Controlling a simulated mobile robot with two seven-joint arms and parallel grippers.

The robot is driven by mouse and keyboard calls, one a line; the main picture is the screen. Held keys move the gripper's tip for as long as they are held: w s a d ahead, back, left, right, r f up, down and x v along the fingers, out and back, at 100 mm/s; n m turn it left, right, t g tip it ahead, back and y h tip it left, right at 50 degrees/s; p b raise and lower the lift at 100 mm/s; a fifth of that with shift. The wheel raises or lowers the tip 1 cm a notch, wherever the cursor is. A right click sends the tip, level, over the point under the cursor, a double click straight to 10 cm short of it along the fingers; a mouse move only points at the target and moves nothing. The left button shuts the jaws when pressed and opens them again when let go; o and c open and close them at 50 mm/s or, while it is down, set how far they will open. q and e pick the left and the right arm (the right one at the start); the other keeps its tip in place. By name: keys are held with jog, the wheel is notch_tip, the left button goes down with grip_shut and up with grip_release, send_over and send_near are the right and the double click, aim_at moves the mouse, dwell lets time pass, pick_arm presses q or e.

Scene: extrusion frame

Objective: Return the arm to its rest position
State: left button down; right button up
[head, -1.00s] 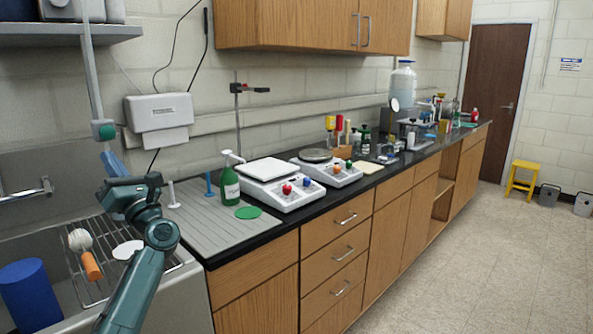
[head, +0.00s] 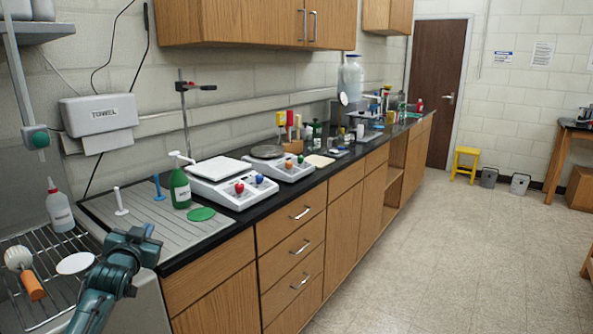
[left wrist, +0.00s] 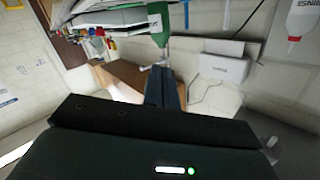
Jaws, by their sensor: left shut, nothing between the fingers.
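My left gripper (head: 143,231) is in the lower left of the head view, in front of the grey drainboard (head: 112,236) and beside the sink rack. Its fingers are shut and hold nothing. In the left wrist view the closed fingers (left wrist: 165,88) point out over the room, which appears upside down. My right gripper is in neither view.
The sink rack (head: 22,300) bears an orange-handled brush (head: 32,286) and a white disc (head: 75,263). A white squeeze bottle (head: 60,209) stands behind. A green bottle (head: 180,189) and two balances (head: 222,182) stand on the counter.

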pick_arm(q)
jog(key=s+d+f+m+g+h, duration=0.1)
jog(key=s+d+f+g+h, duration=0.1)
jog(key=s+d+f, duration=0.65)
jog(key=s+d+f+g+h, duration=0.1)
jog(key=s+d+f, duration=0.4)
jog(key=s+f, duration=0.6)
jog(key=s+d+f+g, duration=0.1)
jog(key=s+d+f, duration=0.1)
jog(key=s, duration=0.4)
jog(key=s+d+f+g+h, duration=0.1)
jog(key=s+d+f, duration=0.1)
jog(key=s, duration=0.5)
jog(key=s+d+f+g+h, duration=0.1)
jog(key=s+d+f, duration=0.1)
jog(key=s+d, duration=0.2)
jog(key=s, duration=0.3)
jog(key=shift+f+n, duration=0.3)
jog(key=shift+n, duration=0.1)
jog(key=shift+s, duration=0.1)
